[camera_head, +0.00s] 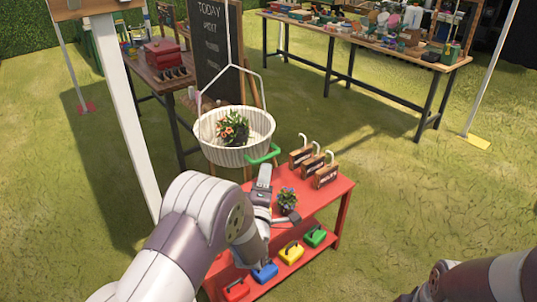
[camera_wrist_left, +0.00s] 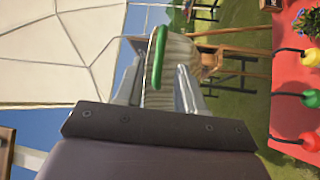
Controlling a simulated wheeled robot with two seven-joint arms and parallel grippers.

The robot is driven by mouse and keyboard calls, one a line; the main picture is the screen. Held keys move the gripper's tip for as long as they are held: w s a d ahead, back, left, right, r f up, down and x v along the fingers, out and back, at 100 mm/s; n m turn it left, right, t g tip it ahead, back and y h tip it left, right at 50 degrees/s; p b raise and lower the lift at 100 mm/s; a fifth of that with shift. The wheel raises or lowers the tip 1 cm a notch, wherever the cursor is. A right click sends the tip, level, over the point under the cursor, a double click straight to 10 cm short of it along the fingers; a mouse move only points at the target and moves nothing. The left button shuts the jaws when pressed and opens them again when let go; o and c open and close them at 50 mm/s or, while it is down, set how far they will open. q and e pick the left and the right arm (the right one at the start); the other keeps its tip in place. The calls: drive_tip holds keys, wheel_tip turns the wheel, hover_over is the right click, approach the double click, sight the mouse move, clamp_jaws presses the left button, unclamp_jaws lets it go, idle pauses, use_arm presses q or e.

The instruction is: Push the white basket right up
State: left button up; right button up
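The white basket (camera_head: 235,138) hangs from a thin frame above the red stand, with a flowering plant (camera_head: 233,126) inside. A green handle (camera_head: 263,155) sticks out from its near right side. My left gripper (camera_head: 274,192) is open, just below and in front of the handle. In the left wrist view the green handle (camera_wrist_left: 155,55) appears between the two spread fingers, and the basket's ribbed wall (camera_wrist_left: 178,52) is behind it. I cannot tell whether a finger touches the handle. My right gripper is out of view; only part of my right arm shows at the lower right.
The red stand (camera_head: 328,200) holds wooden carriers (camera_head: 326,175) and a small potted plant (camera_head: 287,199), with coloured boxes on its lower shelf. A chalkboard (camera_head: 213,50) stands behind the basket. A white post (camera_head: 125,110) stands left. Grass is open at right.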

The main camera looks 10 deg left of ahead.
sight(269, 155)
use_arm(q)
drive_tip(key=shift+w+a+r+p, duration=0.15)
drive_tip(key=shift+w+p, duration=0.1)
drive_tip(key=shift+w, duration=1.1)
drive_tip(key=shift+w+a+r+p, duration=0.15)
drive_tip(key=shift+w+a+p, duration=0.1)
drive_tip(key=shift+w, duration=1.15)
drive_tip(key=shift+w+a+r+p, duration=0.15)
drive_tip(key=shift+w+p, duration=0.1)
drive_tip(key=shift+w, duration=1.1)
drive_tip(key=shift+s+d, duration=0.1)
clamp_jaws()
